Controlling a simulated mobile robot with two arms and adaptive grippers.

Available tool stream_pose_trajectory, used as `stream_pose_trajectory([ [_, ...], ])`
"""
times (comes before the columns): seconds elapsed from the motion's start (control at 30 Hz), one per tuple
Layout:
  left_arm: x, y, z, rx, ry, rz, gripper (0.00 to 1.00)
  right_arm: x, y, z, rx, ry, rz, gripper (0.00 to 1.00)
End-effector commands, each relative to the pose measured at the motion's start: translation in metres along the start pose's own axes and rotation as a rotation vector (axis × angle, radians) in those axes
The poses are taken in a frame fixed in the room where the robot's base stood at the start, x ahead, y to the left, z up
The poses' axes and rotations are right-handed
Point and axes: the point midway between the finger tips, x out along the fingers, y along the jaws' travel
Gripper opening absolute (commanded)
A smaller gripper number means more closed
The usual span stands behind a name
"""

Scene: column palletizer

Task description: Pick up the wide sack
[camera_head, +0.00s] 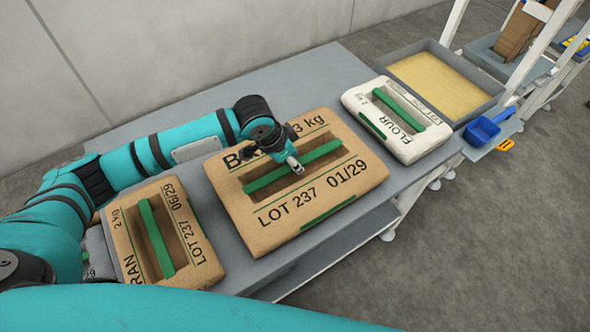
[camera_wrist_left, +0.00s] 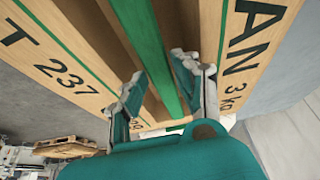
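The wide sack (camera_head: 345,193) is a large brown bag printed "LOT 237 01/29" and "3 kg". It lies flat in the middle of the grey table, with a green bar handle (camera_head: 262,182) across a recess in its top. My left gripper (camera_head: 297,167) is over this recess, at the handle. In the left wrist view, the fingers of my left gripper (camera_wrist_left: 159,72) are spread, one on each side of the green handle (camera_wrist_left: 160,60), with gaps beside it. The gripper hides part of the sack's print. My right gripper is not in view.
A smaller brown sack (camera_head: 188,204) lies at the left, and a white flour sack (camera_head: 418,145) at the right. A grey tray (camera_head: 487,102) with yellowish contents and a blue scoop (camera_head: 483,130) are farther right. Bare table (camera_head: 310,70) shows behind the sacks.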

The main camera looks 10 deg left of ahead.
Motion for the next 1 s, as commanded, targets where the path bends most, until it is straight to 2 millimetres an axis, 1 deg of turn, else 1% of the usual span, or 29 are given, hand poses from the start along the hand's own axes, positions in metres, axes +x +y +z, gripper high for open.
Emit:
stream_pose_trajectory([
  [0.03,0.008,0.000,0.001,0.000,-0.002,0.001,0.31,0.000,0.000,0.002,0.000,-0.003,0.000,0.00],
  [0.17,0.021,0.000,0.001,0.002,-0.001,-0.001,0.31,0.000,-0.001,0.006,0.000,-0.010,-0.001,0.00],
  [0.43,0.024,0.000,0.001,0.002,0.001,-0.001,0.31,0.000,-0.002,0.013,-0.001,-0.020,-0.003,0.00],
  [0.67,0.023,0.000,0.001,0.002,0.001,-0.001,0.01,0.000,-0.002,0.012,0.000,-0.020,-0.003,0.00],
  [0.93,0.023,0.000,0.000,0.002,0.000,0.000,0.00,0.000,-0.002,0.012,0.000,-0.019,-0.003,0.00],
  [0.97,0.017,-0.001,-0.008,0.005,0.021,-0.004,0.00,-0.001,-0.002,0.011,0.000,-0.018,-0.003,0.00],
  [1.0,0.017,-0.001,-0.008,0.005,0.021,-0.004,0.00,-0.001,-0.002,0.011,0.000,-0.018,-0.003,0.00],
])
